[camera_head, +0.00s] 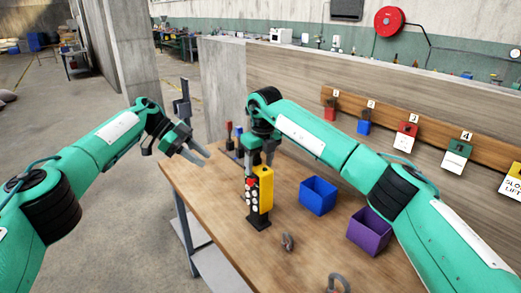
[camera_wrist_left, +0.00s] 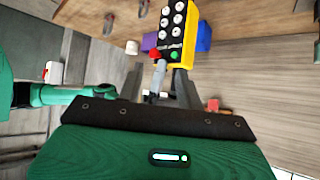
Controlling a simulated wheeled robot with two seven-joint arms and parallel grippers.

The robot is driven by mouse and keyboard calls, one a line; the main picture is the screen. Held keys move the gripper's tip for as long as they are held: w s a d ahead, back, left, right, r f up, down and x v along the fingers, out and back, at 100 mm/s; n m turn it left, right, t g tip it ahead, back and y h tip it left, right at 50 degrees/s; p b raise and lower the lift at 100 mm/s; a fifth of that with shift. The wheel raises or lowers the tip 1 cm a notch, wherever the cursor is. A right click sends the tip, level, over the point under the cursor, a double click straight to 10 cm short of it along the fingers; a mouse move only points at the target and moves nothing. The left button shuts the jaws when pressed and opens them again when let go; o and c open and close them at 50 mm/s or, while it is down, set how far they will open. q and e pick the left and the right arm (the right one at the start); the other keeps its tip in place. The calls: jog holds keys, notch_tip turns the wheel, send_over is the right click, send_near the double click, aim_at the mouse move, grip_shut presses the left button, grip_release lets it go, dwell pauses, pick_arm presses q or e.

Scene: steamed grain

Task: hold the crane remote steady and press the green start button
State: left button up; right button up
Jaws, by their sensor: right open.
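The yellow crane remote (camera_head: 266,192) stands upright on a black base on the wooden table. Its black front carries a red button, a green one and several white ones. In the left wrist view the remote (camera_wrist_left: 188,62) shows upside down at top centre, with the green button (camera_wrist_left: 174,56) near its lower end. My right gripper (camera_head: 258,158) is open, just above the remote's top and pointing down; whether it touches is unclear. My left gripper (camera_head: 205,156) is open and empty, left of the remote and apart from it, its fingers pointing toward the table.
A blue bin (camera_head: 318,196) and a purple bin (camera_head: 369,232) stand right of the remote. Metal shackles (camera_head: 288,242) lie near the front. Red- and blue-topped items (camera_head: 229,136) stand behind, left of my right gripper. A tag rack (camera_head: 440,137) hangs on the wall panel.

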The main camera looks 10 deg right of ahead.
jog(key=shift+w+f, duration=0.1)
jog(key=shift+f, duration=0.55)
jog(key=c, duration=0.9)
pick_arm(q)
jog(key=shift+c, duration=0.7)
pick_arm(e)
jog(key=shift+c, duration=1.2)
pick_arm(q)
grip_shut()
